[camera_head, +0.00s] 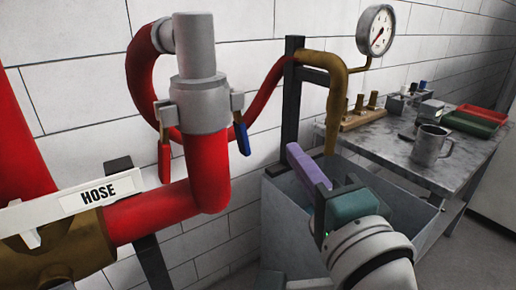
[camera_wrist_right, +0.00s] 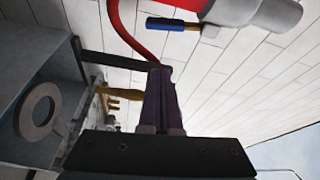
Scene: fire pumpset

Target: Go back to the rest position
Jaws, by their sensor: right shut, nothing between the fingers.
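My right gripper (camera_head: 309,165) shows in the head view over the grey open-topped bin, with purple fingers pointing up and left. Its fingers are shut and empty. In the right wrist view the purple fingers (camera_wrist_right: 162,98) lie together with nothing between them. The right gripper is below and right of the red hose pipe (camera_head: 212,165) and apart from it. My left gripper is not in either view.
The grey bin (camera_head: 283,225) stands below the brass pipe (camera_head: 338,100) and the gauge (camera_head: 376,31). A red-handled lever (camera_head: 164,160) and a blue-handled lever (camera_head: 242,138) flank the coupling. A metal table (camera_head: 385,150) with a mug (camera_head: 431,146) and trays stands right.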

